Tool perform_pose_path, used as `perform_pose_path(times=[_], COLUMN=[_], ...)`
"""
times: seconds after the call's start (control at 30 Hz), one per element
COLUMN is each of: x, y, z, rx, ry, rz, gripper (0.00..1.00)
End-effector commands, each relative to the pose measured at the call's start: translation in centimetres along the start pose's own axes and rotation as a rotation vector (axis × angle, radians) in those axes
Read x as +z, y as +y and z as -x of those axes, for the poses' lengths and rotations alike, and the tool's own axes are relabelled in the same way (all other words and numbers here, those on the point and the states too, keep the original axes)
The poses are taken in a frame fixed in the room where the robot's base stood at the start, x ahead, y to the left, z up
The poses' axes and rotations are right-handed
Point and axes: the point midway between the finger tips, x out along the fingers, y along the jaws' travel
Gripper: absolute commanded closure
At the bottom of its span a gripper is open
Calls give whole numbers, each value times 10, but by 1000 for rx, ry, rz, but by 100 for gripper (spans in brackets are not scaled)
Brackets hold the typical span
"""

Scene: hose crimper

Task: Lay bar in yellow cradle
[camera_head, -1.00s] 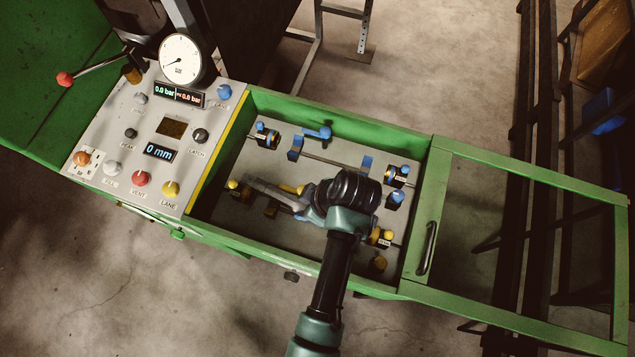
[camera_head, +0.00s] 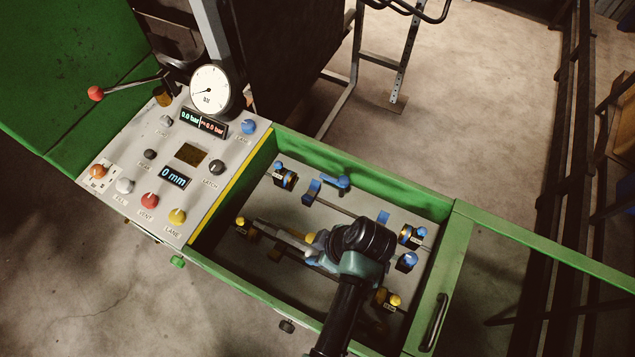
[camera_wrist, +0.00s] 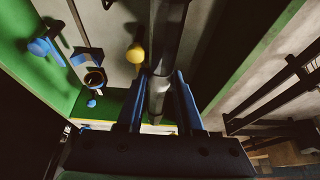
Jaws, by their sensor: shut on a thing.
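A grey bar (camera_head: 284,234) is held in my gripper (camera_head: 318,246) over the green-walled tray, in its near half. It points left and slightly up in the head view. In the wrist view the bar (camera_wrist: 166,45) runs between the two blue fingers of my gripper (camera_wrist: 160,92), which are shut on it. Yellow and brown cradle parts (camera_head: 274,255) show below and beside the bar, partly hidden by it and my wrist. A yellow knob (camera_wrist: 134,54) shows just left of the bar in the wrist view. I cannot tell whether the bar touches the cradle.
Blue supports (camera_head: 311,191) with a thin rod lie along the tray's far side. Blue and yellow knobs stand at the tray's ends. The control panel (camera_head: 190,154) with its gauge (camera_head: 210,90) is at left. A green framed lid (camera_head: 440,282) with a handle is at right.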

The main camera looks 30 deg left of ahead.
Motion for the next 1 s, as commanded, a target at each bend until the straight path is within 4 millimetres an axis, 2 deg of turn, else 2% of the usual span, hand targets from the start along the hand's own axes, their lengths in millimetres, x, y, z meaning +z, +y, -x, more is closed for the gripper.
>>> perform_pose_path(times=[0.03,1.0], x=[3,36], y=[1,1], z=[-8,-89], rx=[3,3], ry=[2,2], rz=[1,1], gripper=[100,100])
